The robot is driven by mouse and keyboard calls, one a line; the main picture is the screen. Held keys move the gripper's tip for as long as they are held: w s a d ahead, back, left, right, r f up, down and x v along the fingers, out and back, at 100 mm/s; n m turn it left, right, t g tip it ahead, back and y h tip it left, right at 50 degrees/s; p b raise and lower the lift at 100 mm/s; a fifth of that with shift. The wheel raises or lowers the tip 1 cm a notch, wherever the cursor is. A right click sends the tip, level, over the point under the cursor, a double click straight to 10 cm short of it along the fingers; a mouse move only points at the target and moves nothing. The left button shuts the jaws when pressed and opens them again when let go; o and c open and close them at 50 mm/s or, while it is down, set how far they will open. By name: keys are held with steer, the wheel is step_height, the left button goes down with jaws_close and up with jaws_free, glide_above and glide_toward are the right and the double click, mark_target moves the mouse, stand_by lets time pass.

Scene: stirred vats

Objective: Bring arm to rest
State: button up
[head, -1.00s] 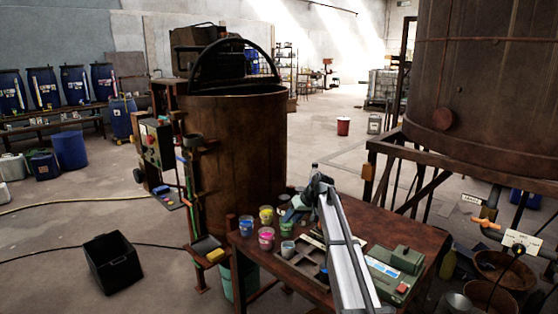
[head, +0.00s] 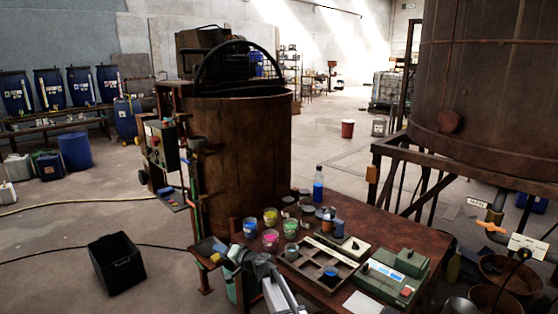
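My arm shows at the bottom middle, a pale link leading to a grey end. My gripper (head: 237,256) is at the near left corner of the brown table (head: 372,226), close to the small shelf with a yellow item. Its fingers are small and dark against the clutter, so I cannot tell whether they are open or shut. I see nothing clearly held in it.
Several paint cups, including a pink one (head: 270,239), stand just beyond my gripper. A clear bottle with blue liquid (head: 318,184), a divided tray (head: 302,261) and a green case (head: 392,277) are on the table. A rusty vat (head: 240,150) stands behind.

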steer(key=s+d+f+g+h, duration=0.25)
steer(key=s+d+f, duration=0.35)
steer(key=s+f, duration=0.4)
steer(key=s+d+f+n+g+h, duration=0.1)
steer(key=s+d+f+g, duration=0.2)
steer(key=s+d+f, duration=0.65)
steer(key=s+d+f+g+h, duration=0.25)
steer(key=s+f, duration=0.45)
steer(key=f, duration=0.7)
steer(key=s+d+f+g+h, duration=0.2)
steer(key=s+d, duration=0.4)
steer(key=s, duration=0.5)
steer(key=s+d+f+g+h, duration=0.2)
steer(key=s+d, duration=0.5)
steer(key=s, duration=0.5)
steer(key=s+d+f+g+h, duration=0.2)
steer(key=s+d+f+g, duration=0.2)
steer(key=s+d, duration=0.3)
steer(key=s, duration=0.5)
steer(key=shift+n+h, duration=0.3)
steer(key=shift+f, duration=0.1)
